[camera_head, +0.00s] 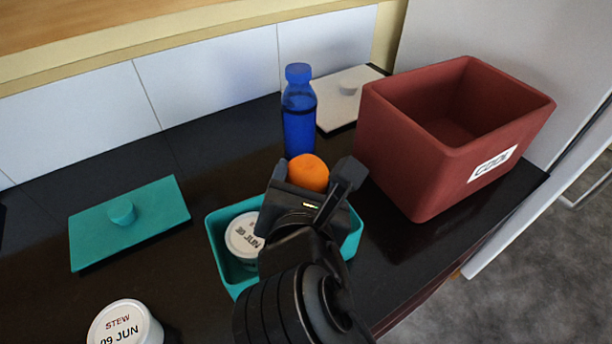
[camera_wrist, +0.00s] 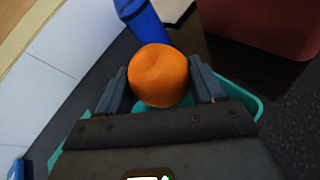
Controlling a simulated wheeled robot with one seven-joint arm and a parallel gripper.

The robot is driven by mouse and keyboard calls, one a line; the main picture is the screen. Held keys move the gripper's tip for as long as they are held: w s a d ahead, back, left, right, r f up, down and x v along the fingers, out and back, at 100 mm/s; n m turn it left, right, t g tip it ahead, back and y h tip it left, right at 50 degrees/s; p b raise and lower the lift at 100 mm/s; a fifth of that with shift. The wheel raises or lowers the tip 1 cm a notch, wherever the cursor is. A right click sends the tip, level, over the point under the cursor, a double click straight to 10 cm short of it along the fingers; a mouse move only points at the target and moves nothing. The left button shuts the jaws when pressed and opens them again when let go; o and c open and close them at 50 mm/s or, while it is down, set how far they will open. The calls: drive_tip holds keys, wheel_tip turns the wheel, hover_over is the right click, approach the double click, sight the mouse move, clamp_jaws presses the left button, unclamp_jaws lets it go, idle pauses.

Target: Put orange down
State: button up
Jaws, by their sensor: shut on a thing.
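The orange (camera_head: 309,173) is held between the two fingers of my gripper (camera_head: 312,180), with a finger on each side of it. It also shows in the wrist view (camera_wrist: 159,76), between the fingertips. My gripper is shut on it, above the far part of a teal open box (camera_head: 219,247). The teal box also shows behind the gripper in the wrist view (camera_wrist: 246,98). Whether the orange touches anything below it is hidden by my gripper.
A white-lidded tub (camera_head: 243,236) stands in the teal box. A blue bottle (camera_head: 299,115) stands just behind, and a red "COOL" crate (camera_head: 405,160) to the right. A teal lid (camera_head: 130,222), a white lid (camera_head: 345,97) and a "STEW" tub (camera_head: 124,325) lie around.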

drive_tip(key=shift+f, duration=0.25)
drive_tip(key=o, duration=1.1)
drive_tip(key=shift+r, duration=0.15)
drive_tip(key=v, duration=1.2)
drive_tip(key=shift+r, duration=0.4)
